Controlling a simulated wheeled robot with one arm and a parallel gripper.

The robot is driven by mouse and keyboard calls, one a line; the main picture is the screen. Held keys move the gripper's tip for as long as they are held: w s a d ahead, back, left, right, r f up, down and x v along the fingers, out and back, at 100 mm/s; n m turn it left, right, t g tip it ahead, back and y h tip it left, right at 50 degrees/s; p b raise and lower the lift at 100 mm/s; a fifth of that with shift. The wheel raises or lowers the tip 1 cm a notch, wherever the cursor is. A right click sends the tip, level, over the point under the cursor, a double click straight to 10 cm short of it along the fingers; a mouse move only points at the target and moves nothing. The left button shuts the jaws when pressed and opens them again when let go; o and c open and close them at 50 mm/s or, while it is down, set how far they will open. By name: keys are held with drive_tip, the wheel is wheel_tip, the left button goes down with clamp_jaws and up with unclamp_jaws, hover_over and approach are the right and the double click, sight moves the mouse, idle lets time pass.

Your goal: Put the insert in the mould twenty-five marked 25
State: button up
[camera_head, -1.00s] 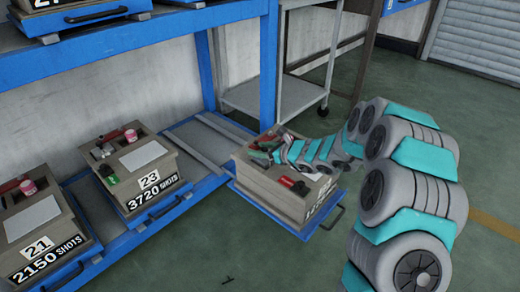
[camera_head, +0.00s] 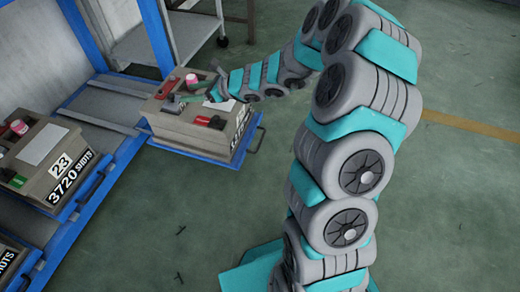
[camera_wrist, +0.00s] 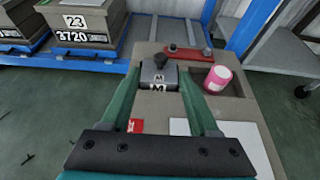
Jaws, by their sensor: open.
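A tan mould (camera_head: 190,126) sits on a pulled-out blue tray, with its number label turned away and unreadable in the head view. My gripper (camera_head: 192,92) is over its top. In the wrist view my gripper (camera_wrist: 160,80) is open, its two green fingers on either side of a grey block marked M with a black knob (camera_wrist: 160,74), which appears to be the insert. The block is at the mould's top; whether the fingers touch it, and how deep it sits, I cannot tell.
A pink tin (camera_wrist: 217,80) stands in a recess beside the block. A red bar (camera_wrist: 188,53) and a white sheet (camera_wrist: 234,132) lie on the mould top. Mould 23 (camera_head: 45,155) stands on the blue rack at left. Open green floor lies in front.

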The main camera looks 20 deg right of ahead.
drive_tip(key=s+a+r+n+g, duration=0.25)
drive_tip(key=s+n, duration=0.25)
drive_tip(key=s, duration=0.3)
drive_tip(key=s+a+r+n+g, duration=0.2)
drive_tip(key=s+a+r+n, duration=0.1)
drive_tip(key=s+n, duration=0.3)
drive_tip(key=s+a+r+n+g, duration=0.3)
drive_tip(key=s+n, duration=0.2)
drive_tip(key=s, duration=0.4)
drive_tip(key=s+d+f+n+g+h, duration=0.1)
drive_tip(key=s+d+n+h, duration=0.8)
drive_tip(key=s+d, duration=1.1)
drive_tip(key=shift+s+d+f+n+g+h, duration=0.2)
drive_tip(key=shift+s+f+n+g+h, duration=0.15)
drive_tip(key=shift+s+g+h, duration=0.55)
